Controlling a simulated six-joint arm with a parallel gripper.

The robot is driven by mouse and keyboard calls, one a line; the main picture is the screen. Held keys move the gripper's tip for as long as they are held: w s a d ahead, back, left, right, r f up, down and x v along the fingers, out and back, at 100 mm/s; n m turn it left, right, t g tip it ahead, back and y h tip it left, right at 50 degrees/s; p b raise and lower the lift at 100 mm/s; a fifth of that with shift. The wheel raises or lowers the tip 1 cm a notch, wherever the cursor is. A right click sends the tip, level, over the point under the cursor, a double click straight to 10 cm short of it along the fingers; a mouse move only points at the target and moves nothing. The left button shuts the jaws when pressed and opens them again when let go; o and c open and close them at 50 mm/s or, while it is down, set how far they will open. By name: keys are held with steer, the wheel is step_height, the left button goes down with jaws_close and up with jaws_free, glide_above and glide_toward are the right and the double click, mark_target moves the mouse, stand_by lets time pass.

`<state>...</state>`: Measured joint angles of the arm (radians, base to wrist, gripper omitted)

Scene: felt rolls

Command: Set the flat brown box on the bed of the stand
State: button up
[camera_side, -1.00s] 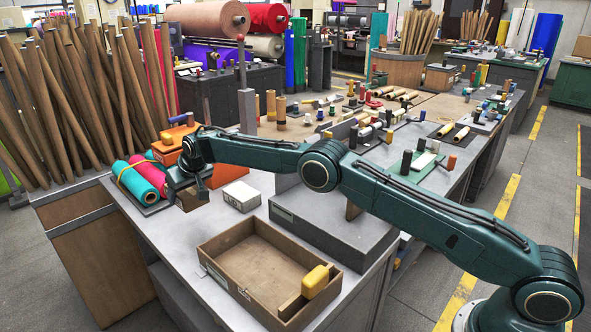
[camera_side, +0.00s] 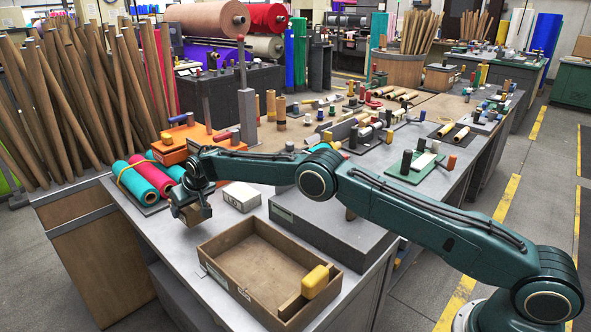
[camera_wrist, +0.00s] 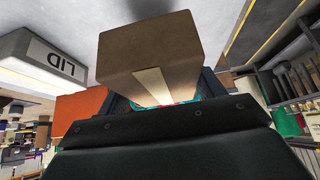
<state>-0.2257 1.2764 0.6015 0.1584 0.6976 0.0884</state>
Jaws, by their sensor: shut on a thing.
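My gripper (camera_side: 190,204) is shut on the brown box (camera_side: 191,213) and holds it over the near left part of the grey table. In the wrist view the box (camera_wrist: 150,55) fills the upper middle, with a pale tape strip on its face. The gripper's fingers are largely hidden behind it there.
Teal and red rolls (camera_side: 147,180) lie left of the gripper. A small white box (camera_side: 241,196) marked LID is just right of it. An open brown tray (camera_side: 228,277) holds a yellow-topped block. A grey slab (camera_side: 325,222) lies to the right.

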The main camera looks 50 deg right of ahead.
mark_target(195, 228)
steer(key=shift+f, duration=2.25)
steer(key=shift+f, duration=0.15)
steer(key=o, duration=1.2)
steer(key=shift+v, duration=6.9)
steer(key=shift+d, duration=0.15)
